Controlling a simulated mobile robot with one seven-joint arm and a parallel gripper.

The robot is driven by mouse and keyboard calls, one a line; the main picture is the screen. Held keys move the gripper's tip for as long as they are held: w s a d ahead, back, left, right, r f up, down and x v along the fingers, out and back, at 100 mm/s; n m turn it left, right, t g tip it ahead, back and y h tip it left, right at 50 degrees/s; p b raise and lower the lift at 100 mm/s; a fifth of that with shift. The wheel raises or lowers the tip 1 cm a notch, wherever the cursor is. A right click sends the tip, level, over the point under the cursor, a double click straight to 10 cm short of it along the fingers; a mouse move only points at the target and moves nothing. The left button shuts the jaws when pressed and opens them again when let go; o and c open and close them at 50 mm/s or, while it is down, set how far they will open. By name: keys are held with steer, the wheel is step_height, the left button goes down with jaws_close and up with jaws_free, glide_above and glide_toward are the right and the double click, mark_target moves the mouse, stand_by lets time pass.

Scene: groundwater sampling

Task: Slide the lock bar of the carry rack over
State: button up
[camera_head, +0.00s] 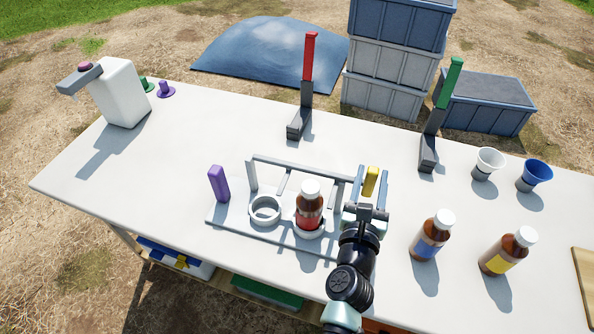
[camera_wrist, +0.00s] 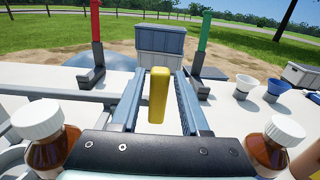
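The carry rack (camera_head: 240,228) is a grey plate with two ring holders and a grey rail frame along its back. One ring (camera_head: 265,212) is empty. A brown bottle with a red label (camera_head: 309,208) stands in the other. A yellow grip (camera_head: 371,180) stands upright at the rack's right end; how it joins the lock bar is hidden. A purple block (camera_head: 219,184) stands at the left end. My gripper (camera_wrist: 158,76) is open, with a finger on each side of the yellow grip (camera_wrist: 157,98) and a visible gap on both sides.
Bottles with blue (camera_head: 431,237) and yellow (camera_head: 506,253) labels stand right of my gripper. Red-handled (camera_head: 309,70) and green-handled (camera_head: 448,90) uprights stand behind. White (camera_head: 488,163) and blue cups (camera_head: 535,175) are farther right.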

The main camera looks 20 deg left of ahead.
jaws_close()
steer(key=shift+d+b, duration=0.55)
steer(key=shift+d, duration=0.45)
steer(key=shift+d+b, duration=0.45)
steer(key=shift+d, duration=0.35)
steer(key=shift+d+b, duration=0.3)
steer(key=shift+d, duration=0.25)
steer(key=shift+o, duration=2)
jaws_free()
